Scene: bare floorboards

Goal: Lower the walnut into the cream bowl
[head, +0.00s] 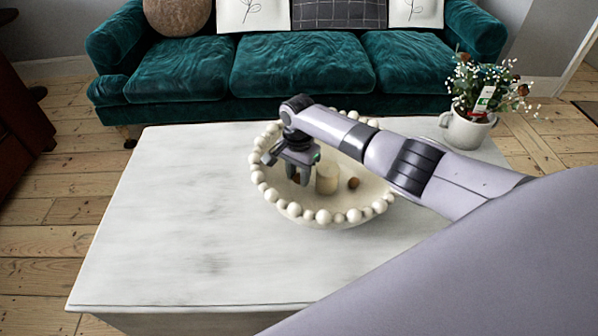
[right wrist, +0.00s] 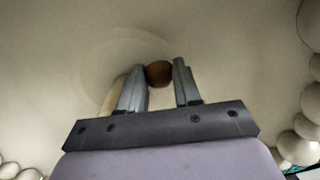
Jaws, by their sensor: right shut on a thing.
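The cream bowl (head: 310,217) stands on the white table, its rim ringed with round cream beads. My right gripper (head: 298,180) reaches down inside the bowl, left of its middle. It is shut on the walnut, a small brown ball (right wrist: 159,73) between the fingertips in the right wrist view. In the head view the fingers partly hide the walnut. I cannot tell whether the walnut touches the bowl's floor. My left gripper is not in view.
A cream cylinder (head: 327,179) stands in the bowl just right of my gripper, with a small brown ball (head: 353,183) beyond it. A white pot of flowers (head: 466,131) is at the table's back right. The table's left side (head: 180,220) is clear.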

